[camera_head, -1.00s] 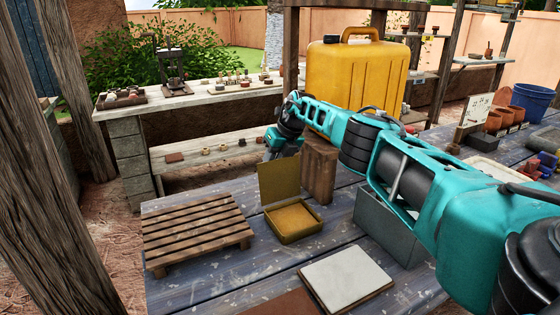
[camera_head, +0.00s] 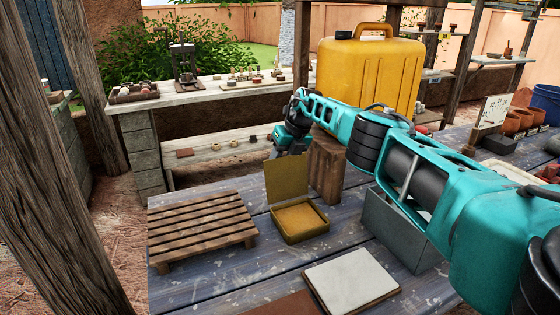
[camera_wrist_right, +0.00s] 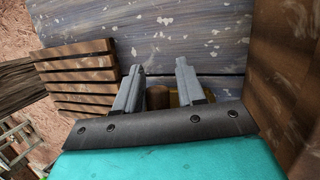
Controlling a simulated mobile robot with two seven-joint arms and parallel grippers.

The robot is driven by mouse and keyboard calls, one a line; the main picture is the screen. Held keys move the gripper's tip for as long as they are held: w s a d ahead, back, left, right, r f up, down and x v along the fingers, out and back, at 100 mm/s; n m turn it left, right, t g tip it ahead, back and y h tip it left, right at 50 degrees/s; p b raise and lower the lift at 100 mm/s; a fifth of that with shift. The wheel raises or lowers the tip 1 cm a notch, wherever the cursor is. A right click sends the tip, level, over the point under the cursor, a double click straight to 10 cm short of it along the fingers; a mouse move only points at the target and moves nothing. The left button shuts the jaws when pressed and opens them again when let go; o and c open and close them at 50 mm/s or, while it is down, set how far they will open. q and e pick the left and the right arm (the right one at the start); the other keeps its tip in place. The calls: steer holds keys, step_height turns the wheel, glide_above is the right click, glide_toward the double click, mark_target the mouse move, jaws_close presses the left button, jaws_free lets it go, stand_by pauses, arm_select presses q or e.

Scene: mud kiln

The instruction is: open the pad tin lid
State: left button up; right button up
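The pad tin (camera_head: 300,222) is a small brass-yellow box on the table, open at the top. Its lid (camera_head: 287,178) stands upright along the tin's far edge. My right gripper (camera_head: 289,140) is just behind and above the lid in the head view, its fingertips mostly hidden there. In the right wrist view my right gripper (camera_wrist_right: 157,68) has its two grey fingers apart. A brown rounded piece (camera_wrist_right: 157,97) and a strip of yellow show low between and beside the fingers, partly covered by the gripper body; I cannot tell whether they touch. My left gripper is not in view.
A slatted wooden rack (camera_head: 200,224) lies left of the tin. A wooden block (camera_head: 327,168) stands close behind it at right. A white-topped board (camera_head: 352,280) lies in front. A grey box (camera_head: 402,232) and yellow jerrycan (camera_head: 370,75) are to the right.

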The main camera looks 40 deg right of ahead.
steer(key=shift+o, duration=0.7)
steer(key=shift+r, duration=0.1)
steer(key=shift+r+p, duration=0.35)
steer(key=shift+r, duration=0.15)
steer(key=p+v, duration=0.1)
steer(key=v, duration=1)
steer(key=shift+s+d+r+p, duration=0.15)
steer(key=shift+s+r+p, duration=0.15)
steer(key=shift+p, duration=0.1)
